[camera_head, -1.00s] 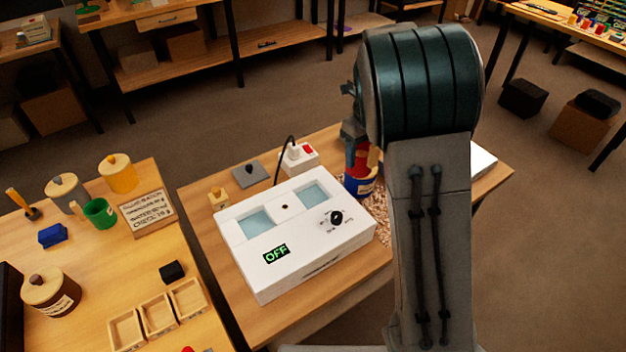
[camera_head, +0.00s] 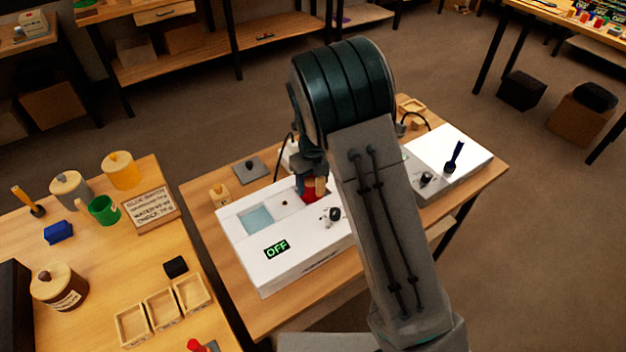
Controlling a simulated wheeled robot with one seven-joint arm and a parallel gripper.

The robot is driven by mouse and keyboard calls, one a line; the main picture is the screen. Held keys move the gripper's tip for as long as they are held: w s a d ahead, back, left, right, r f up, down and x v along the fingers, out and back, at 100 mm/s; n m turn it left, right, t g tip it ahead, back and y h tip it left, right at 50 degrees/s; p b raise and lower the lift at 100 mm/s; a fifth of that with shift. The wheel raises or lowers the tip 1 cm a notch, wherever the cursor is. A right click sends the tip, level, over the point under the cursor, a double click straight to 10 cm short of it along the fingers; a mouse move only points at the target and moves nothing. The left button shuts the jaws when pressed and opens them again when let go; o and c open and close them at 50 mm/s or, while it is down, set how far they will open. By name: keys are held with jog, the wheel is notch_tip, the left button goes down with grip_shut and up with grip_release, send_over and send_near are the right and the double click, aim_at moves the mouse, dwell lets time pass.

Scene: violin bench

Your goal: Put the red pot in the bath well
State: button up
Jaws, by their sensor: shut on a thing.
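The red pot (camera_head: 307,191) is in my gripper (camera_head: 314,178), which is shut on it. A tan part, perhaps its handle, shows beside the red. The pot is over or at the right well of the white bath (camera_head: 265,265); I cannot tell whether its base is inside or above the rim. My arm and the pot hide most of that well. The left well (camera_head: 256,219) shows pale blue and empty. The bath's display reads OFF, and a black knob (camera_head: 334,214) sits at its right.
A small wooden block (camera_head: 219,195) and a grey plate (camera_head: 250,169) with a dark knob lie behind the bath. A white unit (camera_head: 450,160) stands to the right. The left table holds a green pot (camera_head: 103,210), jars and wooden trays. My arm hides the bath's right side.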

jog(key=shift+f, duration=0.25)
jog(key=shift+f, duration=0.2)
jog(key=o, duration=1)
jog(key=shift+o, duration=0.2)
jog(key=shift+r, duration=0.15)
